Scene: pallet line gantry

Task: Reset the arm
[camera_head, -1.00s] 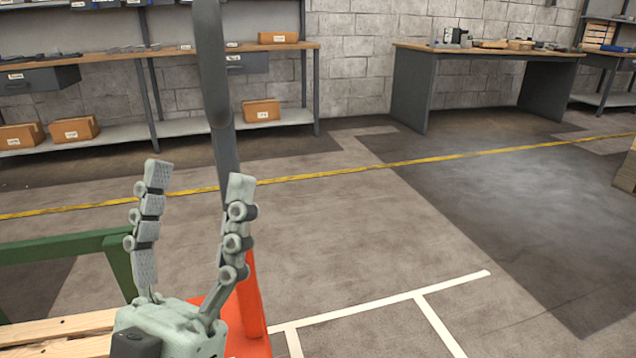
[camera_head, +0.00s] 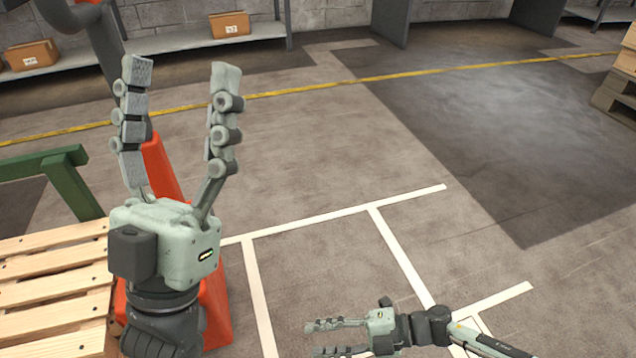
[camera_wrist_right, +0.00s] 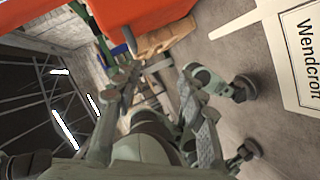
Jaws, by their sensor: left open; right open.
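My left gripper (camera_head: 180,78) stands upright at the left of the head view, with its two fingers pointing up, spread apart and nothing between them. My right gripper (camera_head: 318,339) is low in the middle of the head view, pointing left above the floor, its fingers apart and empty. Its grey-green fingers also fill the middle of the right wrist view. Part of its lower finger is cut off by the bottom edge of the head view.
A slatted wooden pallet (camera_head: 50,285) and a green frame (camera_head: 72,185) are at the left. An orange-red structure (camera_head: 165,175) stands behind my left gripper. Stacked pallets (camera_head: 617,100) are at far right. A shelf (camera_head: 160,50) holds cardboard boxes. The white-lined floor in the middle is clear.

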